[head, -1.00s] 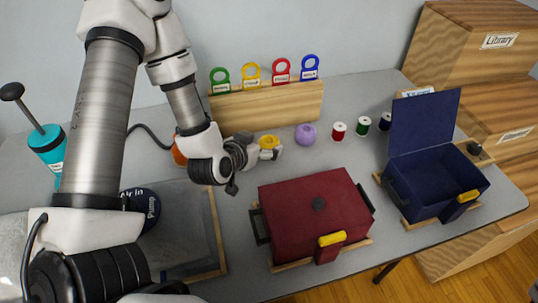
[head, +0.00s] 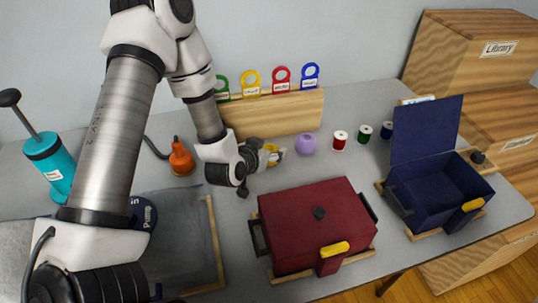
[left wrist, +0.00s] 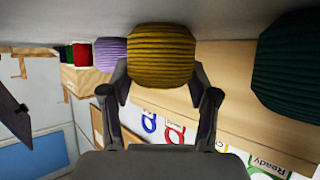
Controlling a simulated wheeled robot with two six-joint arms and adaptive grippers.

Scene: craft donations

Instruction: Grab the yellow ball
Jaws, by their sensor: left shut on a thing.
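The yellow ball (left wrist: 162,55), ribbed like wound yarn, sits between the two fingers of my left gripper (left wrist: 160,80) in the left wrist view. The fingers are shut on its sides. In the head view my left gripper (head: 272,154) is over the back of the grey table, in front of the wooden ring rack, and only a bit of the yellow ball (head: 271,147) shows. A purple ball (head: 306,144) is just right of it. A dark green ball (left wrist: 289,65) shows in the left wrist view. My right gripper is not in view.
Red (head: 339,140), green and blue spools stand right of the purple ball. A closed dark red box (head: 310,215) stands in front, an open blue box (head: 430,190) at right. The wooden rack (head: 285,112) is behind. An orange bottle (head: 181,158) and teal pump (head: 52,160) are at left.

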